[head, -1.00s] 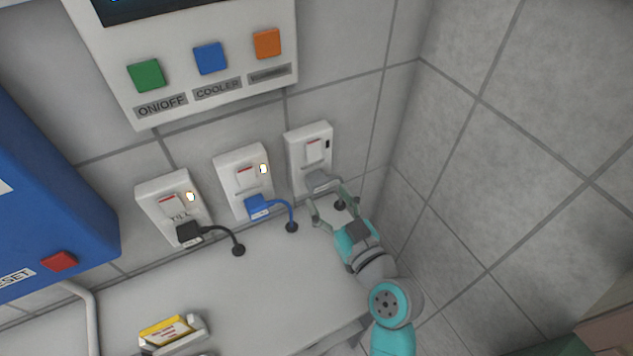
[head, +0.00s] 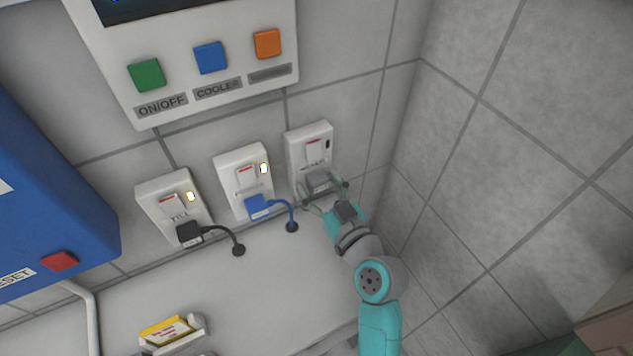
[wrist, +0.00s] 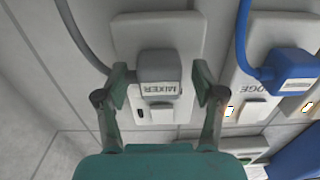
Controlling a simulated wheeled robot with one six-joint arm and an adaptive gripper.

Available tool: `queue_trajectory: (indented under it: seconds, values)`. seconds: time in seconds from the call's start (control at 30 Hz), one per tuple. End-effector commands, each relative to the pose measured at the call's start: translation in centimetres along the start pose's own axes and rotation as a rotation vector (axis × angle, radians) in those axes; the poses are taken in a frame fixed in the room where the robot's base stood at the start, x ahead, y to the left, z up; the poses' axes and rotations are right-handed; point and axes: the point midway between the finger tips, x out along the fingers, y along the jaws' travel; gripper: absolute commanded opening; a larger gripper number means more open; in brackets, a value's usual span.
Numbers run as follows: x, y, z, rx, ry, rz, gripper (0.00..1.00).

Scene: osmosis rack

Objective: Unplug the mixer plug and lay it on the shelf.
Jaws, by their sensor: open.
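The grey mixer plug (head: 319,182) sits in the rightmost wall socket (head: 309,150) in the head view. In the wrist view the plug (wrist: 159,73) shows its MIXER label upside down, and its grey cable runs off to the upper left. My gripper (head: 325,193) is open, with one finger on each side of the plug. In the wrist view my gripper (wrist: 160,97) shows a gap between each finger and the plug. The white shelf (head: 270,290) lies below the sockets.
A blue plug (head: 257,207) fills the middle socket and a black plug (head: 190,233) the left one; both sockets have lit lamps. A yellow and white box (head: 167,331) in a holder stands on the shelf's front left. A tiled side wall (head: 520,160) closes the right.

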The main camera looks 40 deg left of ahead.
Motion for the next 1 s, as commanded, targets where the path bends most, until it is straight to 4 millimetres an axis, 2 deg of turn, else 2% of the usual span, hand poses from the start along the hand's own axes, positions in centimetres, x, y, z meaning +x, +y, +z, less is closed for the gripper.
queue_trajectory:
  seconds: [0.57,0.67,0.8,0.87,1.0]
  values:
    - [-0.01,0.00,0.00,0.000,0.000,0.000,0.69]
    - [-0.01,0.00,0.00,0.000,0.000,0.000,0.49]
    - [-0.01,0.00,0.00,0.000,0.000,0.000,0.14]
    - [-0.01,0.00,0.00,0.000,0.000,0.000,0.00]
    - [-0.04,0.01,-0.01,0.000,0.000,0.000,0.00]
